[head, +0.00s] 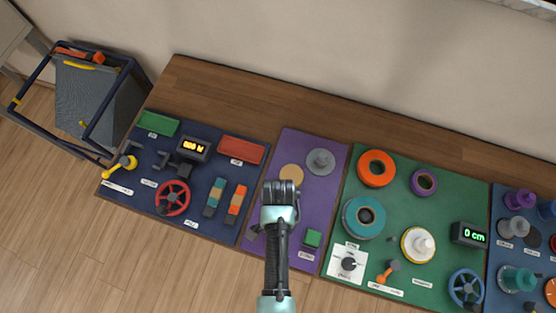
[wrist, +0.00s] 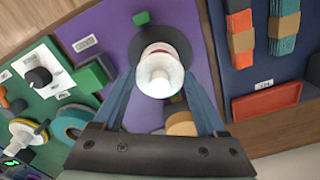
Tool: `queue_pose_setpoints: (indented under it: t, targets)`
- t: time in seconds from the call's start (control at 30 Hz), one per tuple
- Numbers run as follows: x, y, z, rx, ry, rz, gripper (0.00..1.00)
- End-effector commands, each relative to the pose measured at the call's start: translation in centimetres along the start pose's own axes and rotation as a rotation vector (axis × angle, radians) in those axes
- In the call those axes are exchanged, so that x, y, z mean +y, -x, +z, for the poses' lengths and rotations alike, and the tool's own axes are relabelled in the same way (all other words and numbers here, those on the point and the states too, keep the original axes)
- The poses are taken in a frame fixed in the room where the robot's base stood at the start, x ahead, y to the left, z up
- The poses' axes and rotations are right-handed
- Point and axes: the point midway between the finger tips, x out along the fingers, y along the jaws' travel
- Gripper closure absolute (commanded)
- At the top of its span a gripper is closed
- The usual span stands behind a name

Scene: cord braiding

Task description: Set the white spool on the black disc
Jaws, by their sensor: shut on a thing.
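The white spool (wrist: 155,75) is between the two blue fingers of my gripper (wrist: 158,88) in the wrist view, with its end facing the camera. My gripper is shut on it. The black disc (wrist: 172,35) lies on the purple mat behind the spool in that view, and the spool overlaps much of it. I cannot tell whether the spool touches the disc or hangs above it. In the head view my gripper (head: 283,188) is over the purple mat, and my arm hides the spool and most of the disc.
A tan disc (head: 291,175), a grey spool (head: 320,161) and a green block (head: 312,239) are on the purple mat (head: 335,190). The green mat (head: 400,180) at right bears several spools and a dial. The blue mat (head: 205,165) at left bears trays, a red wheel and cord bundles.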

Motion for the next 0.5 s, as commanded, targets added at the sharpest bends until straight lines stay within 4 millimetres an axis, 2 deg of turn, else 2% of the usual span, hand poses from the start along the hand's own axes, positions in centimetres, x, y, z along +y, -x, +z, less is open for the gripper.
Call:
queue_pose_setpoints:
  t: [0.4, 0.43, 0.5]
  targets:
    - [-0.05, -0.9, -0.05, 0.001, 0.0, -0.001, 0.75]
    - [-0.06, -0.89, -0.06, 0.001, 0.0, -0.001, 0.24]
    - [-0.05, -0.81, -0.05, 0.001, 0.0, -0.001, 0.12]
